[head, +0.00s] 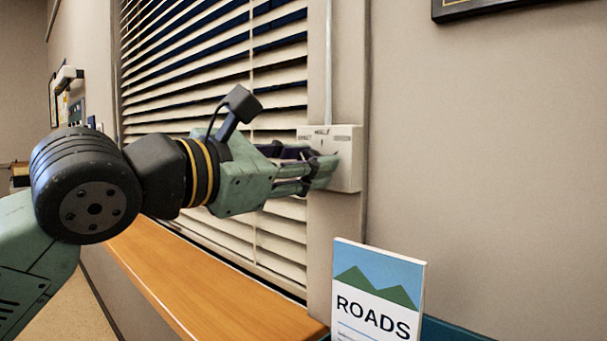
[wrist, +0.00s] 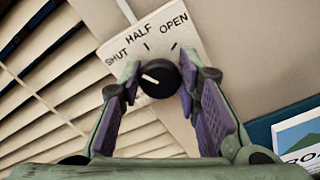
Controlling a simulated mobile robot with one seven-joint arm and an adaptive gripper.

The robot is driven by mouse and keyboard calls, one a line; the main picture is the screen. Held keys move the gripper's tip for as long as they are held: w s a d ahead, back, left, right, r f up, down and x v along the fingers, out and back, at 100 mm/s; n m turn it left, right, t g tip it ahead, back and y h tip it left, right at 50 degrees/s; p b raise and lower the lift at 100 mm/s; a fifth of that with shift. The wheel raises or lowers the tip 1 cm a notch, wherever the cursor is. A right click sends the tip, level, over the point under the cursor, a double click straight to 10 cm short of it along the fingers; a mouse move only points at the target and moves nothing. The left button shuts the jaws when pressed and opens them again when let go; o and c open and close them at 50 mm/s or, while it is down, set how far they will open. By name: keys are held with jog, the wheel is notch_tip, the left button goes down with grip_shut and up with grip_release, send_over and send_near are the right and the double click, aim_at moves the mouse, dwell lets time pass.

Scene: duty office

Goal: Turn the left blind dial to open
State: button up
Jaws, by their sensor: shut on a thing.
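The blind dial (wrist: 159,80) is a round black knob with a white pointer line, on a white control box (head: 345,145) marked SHUT, HALF and OPEN. In the wrist view its pointer is aimed left, towards the SHUT side. My gripper (head: 322,170) reaches the box from the left, and its purple-padded fingers (wrist: 160,73) are shut on the dial from both sides. In the head view the fingers hide the dial. The blind (head: 215,65) is left of the box, its pale slats showing dark gaps in the upper part.
A wooden sill (head: 190,280) runs below the blind. A ROADS booklet (head: 378,290) stands below and right of the box. A dark picture frame (head: 480,8) hangs at the upper right. The wall right of the box is bare.

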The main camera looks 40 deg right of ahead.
jog(key=shift+f+m+b, duration=0.15)
jog(key=shift+m+b, duration=0.35)
jog(key=shift+m, duration=4)
jog(key=shift+f+m+b, duration=0.15)
jog(key=shift+m+b, duration=0.35)
jog(key=shift+m, duration=4)
jog(key=o, duration=1.1)
jog(key=s+a, duration=0.1)
jog(key=a, duration=1.1)
